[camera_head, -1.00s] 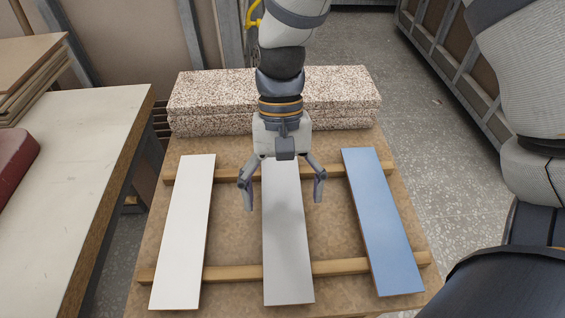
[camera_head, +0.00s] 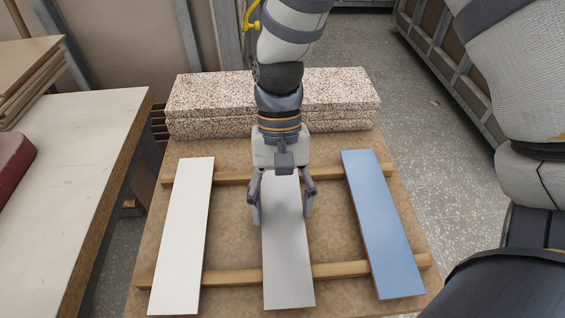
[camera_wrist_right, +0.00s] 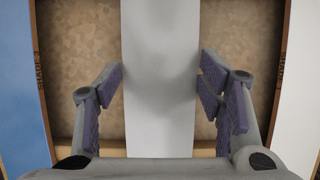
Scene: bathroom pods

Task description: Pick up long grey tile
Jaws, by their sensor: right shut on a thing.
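The long grey tile (camera_head: 288,260) lies lengthwise between the other two tiles, across two wooden battens. My right gripper (camera_head: 282,217) is over its far half, with one finger down along each long side. It is shut on the tile. In the right wrist view the grey tile (camera_wrist_right: 160,100) runs between the purple-padded fingers (camera_wrist_right: 160,75), which are at its two edges. The tile's far end is hidden under the gripper in the head view. My left gripper is not in view.
A white tile (camera_head: 183,240) lies to the left and a blue tile (camera_head: 382,225) to the right, with gaps between. The battens (camera_head: 235,276) rest on a brown board. Speckled slabs (camera_head: 210,105) are stacked behind. A pale table (camera_head: 70,180) stands at left.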

